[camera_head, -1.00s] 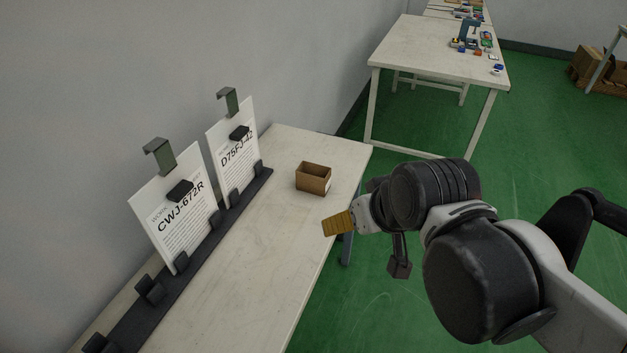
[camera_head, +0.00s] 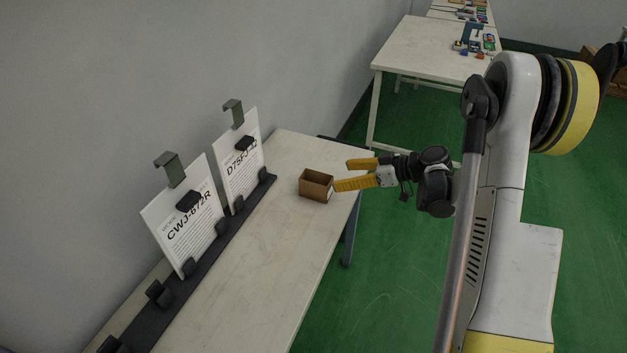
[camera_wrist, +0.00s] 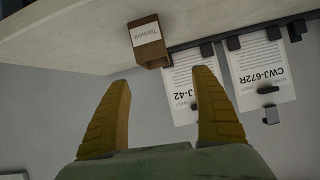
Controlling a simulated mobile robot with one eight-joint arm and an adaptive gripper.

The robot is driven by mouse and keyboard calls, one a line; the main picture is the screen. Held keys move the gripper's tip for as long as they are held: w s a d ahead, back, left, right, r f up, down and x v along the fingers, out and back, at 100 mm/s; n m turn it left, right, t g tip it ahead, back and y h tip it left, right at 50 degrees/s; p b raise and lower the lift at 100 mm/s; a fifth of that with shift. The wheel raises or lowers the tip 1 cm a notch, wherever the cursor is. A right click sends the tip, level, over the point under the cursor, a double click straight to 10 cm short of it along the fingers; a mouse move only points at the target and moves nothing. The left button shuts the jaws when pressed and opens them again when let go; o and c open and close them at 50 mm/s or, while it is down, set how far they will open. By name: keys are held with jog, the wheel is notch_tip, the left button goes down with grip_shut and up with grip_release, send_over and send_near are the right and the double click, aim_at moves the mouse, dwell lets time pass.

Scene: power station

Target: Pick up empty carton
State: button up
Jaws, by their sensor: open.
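The empty carton (camera_head: 316,186) is a small open-topped brown box near the far right corner of the long table. My gripper (camera_head: 348,174) is open, its two yellow fingers pointing left toward the carton from beside the table edge. In the head view the lower fingertip appears close to the carton's right side; I cannot tell whether it touches. In the wrist view the carton (camera_wrist: 148,42) appears upside down, with a white label, ahead of and between the open fingers (camera_wrist: 162,100). Nothing is between the fingers.
The long table (camera_head: 235,270) has a bare surface in front of a black rack (camera_head: 180,300) holding two white document boards (camera_head: 186,222) by the wall. Another table (camera_head: 430,50) with small items stands behind. Green floor lies to the right.

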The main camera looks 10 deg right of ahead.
aim_at(316, 179)
jog(key=shift+w+d+f+n+y, duration=0.1)
jog(key=shift+d+f+n+y, duration=0.15)
jog(key=shift+f, duration=0.35)
jog(key=shift+w+d+f+n+y, duration=0.15)
jog(key=shift+d+f+n, duration=0.15)
jog(key=shift+f, duration=0.3)
jog(key=b+x, duration=0.1)
jog(key=x, duration=0.4)
jog(key=shift+b, duration=0.35)
jog(key=b+x, duration=0.2)
jog(key=x, duration=0.1)
jog(key=b+x, duration=0.1)
jog(key=x, duration=0.1)
jog(key=shift+w+a+r, duration=0.2)
jog(key=shift+a, duration=0.1)
jog(key=shift+r, duration=0.1)
jog(key=c, duration=1.1)
